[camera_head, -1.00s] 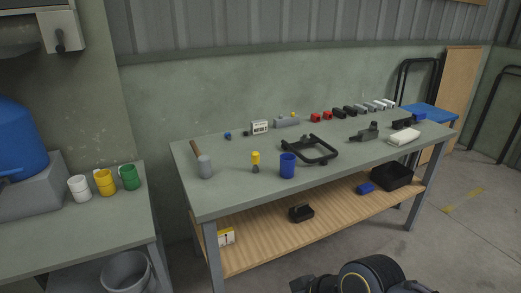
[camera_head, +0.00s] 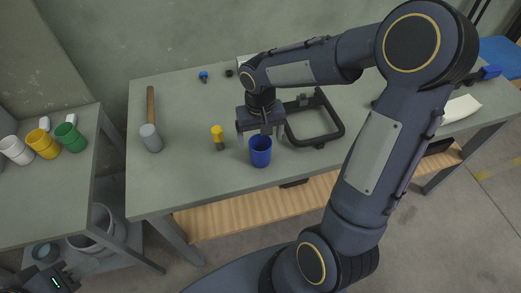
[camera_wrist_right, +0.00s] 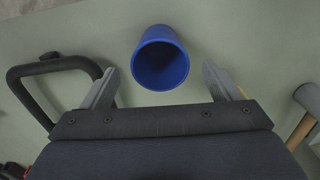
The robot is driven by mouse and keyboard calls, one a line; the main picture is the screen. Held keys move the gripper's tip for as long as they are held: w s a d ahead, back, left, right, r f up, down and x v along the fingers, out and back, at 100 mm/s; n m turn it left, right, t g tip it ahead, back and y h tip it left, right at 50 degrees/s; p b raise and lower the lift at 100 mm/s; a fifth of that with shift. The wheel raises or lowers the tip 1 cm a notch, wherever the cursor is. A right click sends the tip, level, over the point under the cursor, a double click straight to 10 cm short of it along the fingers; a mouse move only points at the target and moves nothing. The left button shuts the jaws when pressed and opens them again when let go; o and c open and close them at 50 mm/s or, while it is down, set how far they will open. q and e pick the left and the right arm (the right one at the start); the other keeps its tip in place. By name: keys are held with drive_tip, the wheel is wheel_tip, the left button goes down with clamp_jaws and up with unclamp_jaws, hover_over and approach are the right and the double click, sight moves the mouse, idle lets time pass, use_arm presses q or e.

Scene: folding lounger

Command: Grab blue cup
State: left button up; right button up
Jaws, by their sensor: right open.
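The blue cup (camera_head: 260,152) stands upright near the front edge of the grey workbench (camera_head: 185,185). In the right wrist view the blue cup (camera_wrist_right: 160,62) has its open mouth facing the camera, centred between the finger lines and slightly beyond the tips. My right gripper (camera_head: 266,128) is just behind the cup in the head view, and its open fingers (camera_wrist_right: 160,75) hold nothing.
A yellow-handled screwdriver (camera_head: 218,138) and a hammer (camera_head: 151,135) lie or stand left of the cup. A black frame (camera_head: 325,135) lies close on its right. White, yellow and green cups (camera_head: 70,137) stand on the left bench. My right arm covers much of the workbench.

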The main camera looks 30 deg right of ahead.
wheel_tip(320, 180, down, 7)
drive_tip(key=shift+r+p, duration=0.1)
drive_tip(key=shift+p, duration=0.35)
drive_tip(key=c, duration=1.1)
